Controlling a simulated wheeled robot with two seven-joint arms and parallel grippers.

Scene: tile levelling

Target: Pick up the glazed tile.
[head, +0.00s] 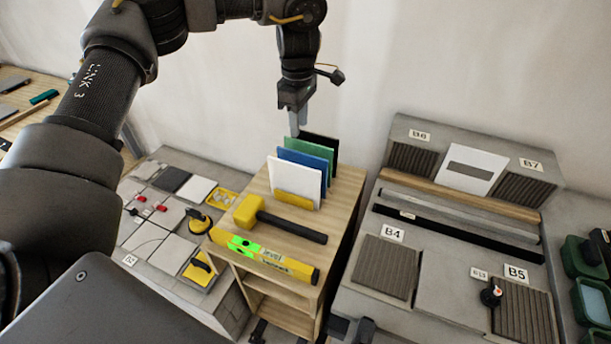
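Several thin tiles stand upright in a yellow holder (298,199) on top of a wooden cabinet. From front to back they are a white tile (293,174), a blue tile (314,162), a green tile (310,146) and a black tile (331,142). I cannot tell from their looks which is the glazed one. My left gripper (294,130) points down at the upper left edges of the green and black tiles, close to them. Its fingers are seen nearly edge-on, so their gap is hidden.
On the cabinet (345,193), a yellow-headed mallet (248,211) and a yellow level (265,256) lie before the holder. A low tiled slab (146,241) is at left. A grey bench (426,284) with labelled tiles stands at right, across a narrow gap. Wall behind.

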